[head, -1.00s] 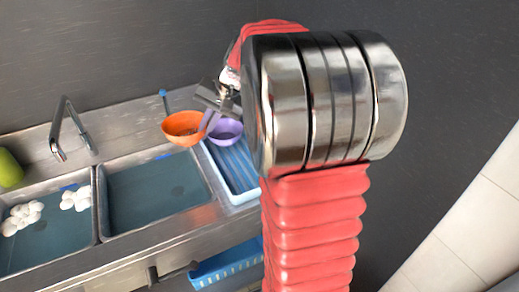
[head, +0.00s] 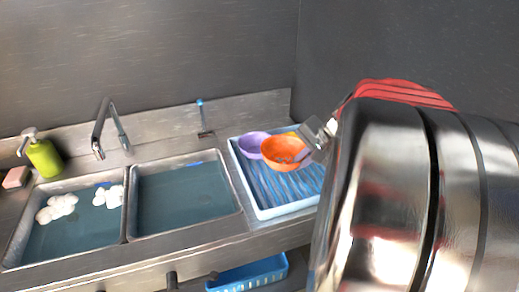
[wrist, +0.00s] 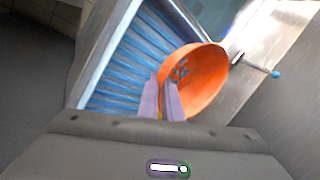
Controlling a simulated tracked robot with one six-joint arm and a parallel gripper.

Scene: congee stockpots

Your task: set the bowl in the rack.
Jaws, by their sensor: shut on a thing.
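My gripper (head: 309,150) is shut on the rim of an orange bowl (head: 281,160), which shows dark specks inside. In the wrist view, the pale fingers (wrist: 163,98) pinch the near side of the orange bowl (wrist: 207,85). The bowl appears over the back part of the blue ribbed rack (head: 262,205); whether it touches the rack I cannot tell. The rack also fills the left of the wrist view (wrist: 92,88). A purple bowl (head: 247,146) is at the rack's back left, partly hidden by the orange bowl.
Something yellow-orange (head: 292,135) shows behind the orange bowl. Two water-filled sinks (head: 185,195) lie left of the rack, with a faucet (head: 99,130) behind. White items (head: 57,208) sit in the left sink. A green soap bottle (head: 44,157) stands far left. A blue basket (head: 248,272) is below the counter.

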